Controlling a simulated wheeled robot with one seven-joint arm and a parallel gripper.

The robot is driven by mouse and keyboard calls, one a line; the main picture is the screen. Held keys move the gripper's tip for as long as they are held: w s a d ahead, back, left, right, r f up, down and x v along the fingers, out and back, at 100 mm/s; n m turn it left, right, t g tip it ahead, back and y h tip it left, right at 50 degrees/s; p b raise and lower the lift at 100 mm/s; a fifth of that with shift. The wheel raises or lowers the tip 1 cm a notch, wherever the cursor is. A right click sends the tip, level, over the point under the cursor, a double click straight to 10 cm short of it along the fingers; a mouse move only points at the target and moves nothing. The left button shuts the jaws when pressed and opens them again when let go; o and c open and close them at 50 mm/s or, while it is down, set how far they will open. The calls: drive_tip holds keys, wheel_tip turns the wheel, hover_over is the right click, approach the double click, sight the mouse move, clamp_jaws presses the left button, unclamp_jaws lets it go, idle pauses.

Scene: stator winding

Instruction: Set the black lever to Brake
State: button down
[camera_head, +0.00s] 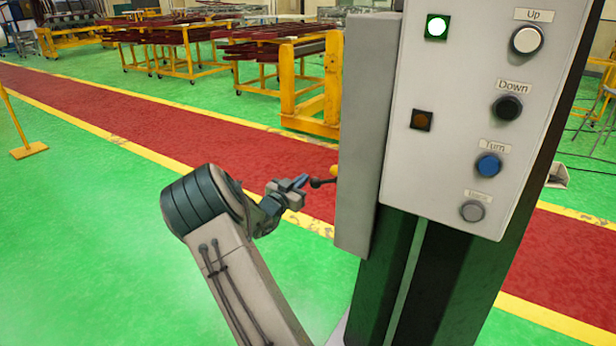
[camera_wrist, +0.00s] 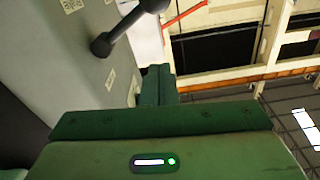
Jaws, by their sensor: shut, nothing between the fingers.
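The black lever (camera_head: 317,183) sticks out to the left of the grey control box in the head view, its dark round knob at the end. In the wrist view the lever (camera_wrist: 128,29) lies at the top left, slanting across the grey panel, with its knob at the lower left end. My gripper (camera_head: 302,181) is shut and empty, its fingertips close to the knob in the head view; I cannot tell whether they touch it. In the wrist view my gripper's closed fingers (camera_wrist: 161,84) point up, below and right of the lever, apart from it in the picture.
The grey control box (camera_head: 362,130) stands on a dark post. Its light front panel (camera_head: 450,150) has buttons labelled Up, Down and Turn. Small labels (camera_wrist: 110,80) on the panel near the lever are unreadable. Open green floor (camera_head: 90,210) lies left of my arm.

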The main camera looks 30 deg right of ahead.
drive_tip(key=v, duration=0.5)
drive_tip(key=shift+s+a, duration=0.1)
drive_tip(key=shift+a, duration=0.15)
drive_tip(key=shift+r, duration=0.1)
drive_tip(key=s+a+r+n+t+y+p, duration=0.1)
drive_tip(key=s+a+r+n+y+p, duration=0.1)
drive_tip(key=a+r+n+y+p, duration=0.25)
drive_tip(key=s+a+r+n+t+y+p, duration=0.1)
drive_tip(key=s+a+r+y, duration=0.15)
drive_tip(key=a+y, duration=0.45)
drive_tip(key=s+a+r+n+y+p, duration=0.1)
drive_tip(key=a+r+n+y+p, duration=0.1)
drive_tip(key=a+r+y, duration=0.35)
drive_tip(key=s+a+r+n+g+p, duration=0.1)
drive_tip(key=s+a+n+g+p, duration=0.1)
drive_tip(key=s, duration=0.7)
drive_tip(key=s+a+r+n+g+p, duration=0.2)
drive_tip(key=s+a, duration=0.1)
drive_tip(key=s, duration=0.6)
drive_tip(key=s+a+r+n+g+p, duration=0.2)
drive_tip(key=s+a+n, duration=0.1)
drive_tip(key=s, duration=0.6)
drive_tip(key=shift+s+a+g, duration=0.15)
drive_tip(key=shift+s+g, duration=0.15)
